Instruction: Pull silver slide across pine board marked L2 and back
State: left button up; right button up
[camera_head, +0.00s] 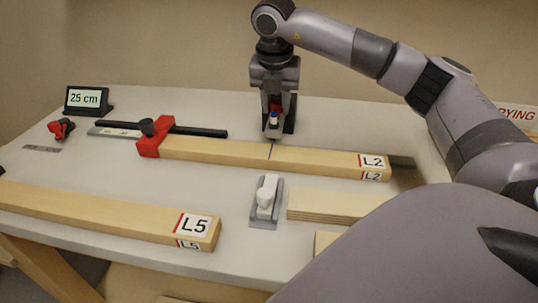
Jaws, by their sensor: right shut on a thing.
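The pine board marked L2 (320,157) lies across the middle of the table, with its L2 label at the right end. A thin dark line crosses its top near the middle. My right gripper (273,122) points down at the board's far edge, in line with that mark. It is shut on a small silver piece (272,130) with a blue spot and some red above it, which I take to be the silver slide. The fingers partly hide it, and I cannot tell whether it touches the board. My left gripper is not in view.
A red clamp (155,137) with a dark bar sits on the board's left end. In front lie a grey plate with a white handle (266,197), board L5 (110,210) and a pale board (335,205). A display reading 25 cm (84,99) stands back left.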

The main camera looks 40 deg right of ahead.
jog(key=o, duration=0.9)
notch_tip(320, 180, up, 4)
jog(key=p, duration=0.3)
jog(key=shift+f, duration=0.15)
jog(key=shift+r+p, duration=0.7)
jog(key=shift+r, duration=0.05)
notch_tip(320, 180, up, 4)
jog(key=p, duration=0.3)
jog(key=shift+f, duration=0.1)
